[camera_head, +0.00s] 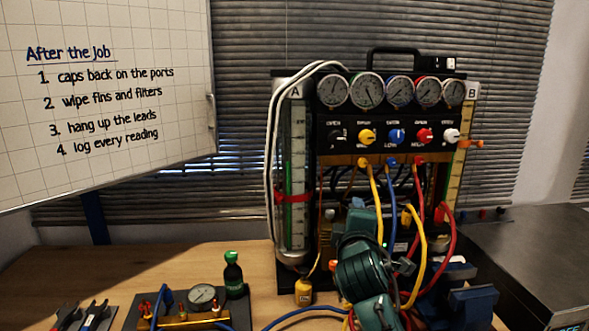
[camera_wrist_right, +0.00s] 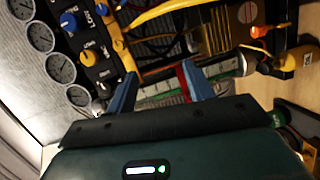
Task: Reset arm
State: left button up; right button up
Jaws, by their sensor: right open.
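My right arm is in front of the gauge rig (camera_head: 385,130) in the head view, its teal wrist covering the rig's lower middle. In the right wrist view my right gripper (camera_wrist_right: 158,90) has its two blue fingers apart, with nothing visibly held between them. Beyond the fingers lies the clear graduated cylinder (camera_wrist_right: 222,68) with a red strap; whether they touch it, I cannot tell. The cylinder also stands upright at the rig's left side in the head view (camera_head: 297,150). My left gripper is not in view.
Yellow, blue and red hoses (camera_head: 424,240) hang close around my right wrist. A small gauge manifold (camera_head: 203,298) and a green-capped bottle (camera_head: 234,275) stand on the bench to the left. Pliers (camera_head: 95,315) lie further left. A dark metal case (camera_head: 530,260) is at right.

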jog(key=s+f+m+g+y, duration=0.1)
jog(key=s+f, duration=0.3)
jog(key=f, duration=0.3)
jog(key=s+f+m+g+y, duration=0.1)
jog(key=s+f+m+y, duration=0.1)
jog(key=s+f, duration=0.3)
jog(key=s+a+f+m+g+y, duration=0.1)
jog(key=s+f, duration=0.3)
jog(key=f, duration=0.7)
jog(key=shift+s+f+m+y+p, duration=0.2)
jog(key=shift+m+y+p, duration=0.1)
jog(key=shift+m, duration=0.1)
jog(key=s+f+m+g+y, duration=0.1)
jog(key=s+f+m, duration=0.2)
jog(key=s, duration=0.6)
jog(key=s+f+m+g+y, duration=0.1)
jog(key=s+f+m, duration=0.2)
jog(key=s+f, duration=0.3)
jog(key=s, duration=0.3)
jog(key=shift+a+f+m+g, duration=0.3)
jog(key=shift+m+g, duration=0.1)
jog(key=shift+s, duration=0.1)
